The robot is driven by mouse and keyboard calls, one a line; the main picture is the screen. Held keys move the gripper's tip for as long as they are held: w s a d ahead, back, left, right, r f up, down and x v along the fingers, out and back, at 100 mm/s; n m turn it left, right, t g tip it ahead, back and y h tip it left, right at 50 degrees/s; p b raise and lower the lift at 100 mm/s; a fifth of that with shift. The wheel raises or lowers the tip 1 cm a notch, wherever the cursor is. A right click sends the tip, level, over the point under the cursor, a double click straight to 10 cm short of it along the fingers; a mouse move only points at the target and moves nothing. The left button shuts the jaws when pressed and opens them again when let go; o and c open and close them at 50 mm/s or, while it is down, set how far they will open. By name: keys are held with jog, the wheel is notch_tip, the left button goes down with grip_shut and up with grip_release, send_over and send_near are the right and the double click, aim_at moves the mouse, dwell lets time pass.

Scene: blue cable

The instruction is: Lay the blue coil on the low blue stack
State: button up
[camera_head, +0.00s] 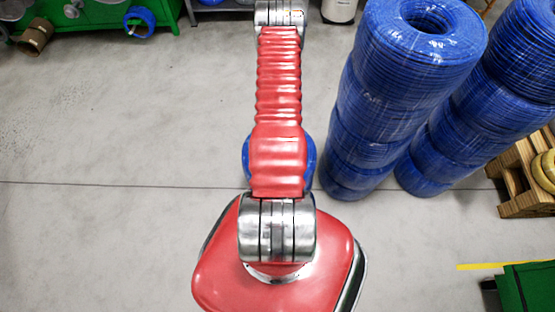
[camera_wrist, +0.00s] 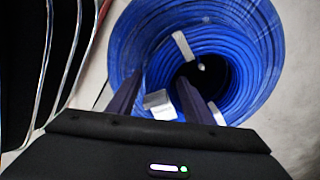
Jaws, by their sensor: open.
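A blue round thing (camera_head: 311,160) shows on both sides of my red arm in the head view, mostly hidden by it; whether it is a lone coil or the low stack I cannot tell. In the wrist view a wound blue coil (camera_wrist: 245,45) with a dark central hole fills the upper middle. My gripper (camera_wrist: 160,82) is open, its two fingers reaching over the near part of the coil. Nothing is clearly held between the fingers. Whether they touch the coil I cannot tell. My gripper is hidden in the head view.
Two tall blue coil stacks, the nearer one (camera_head: 372,110) and the farther one (camera_head: 465,125), stand right of my arm. A wooden pallet (camera_head: 527,190) is at the right edge. A green bench (camera_head: 95,15) is at the back left. The grey floor at left is clear.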

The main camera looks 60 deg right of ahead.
notch_tip(320, 180, up, 11)
dwell(0.7)
jog(key=shift+f, duration=0.1)
dwell(0.8)
jog(key=shift+s, duration=0.1)
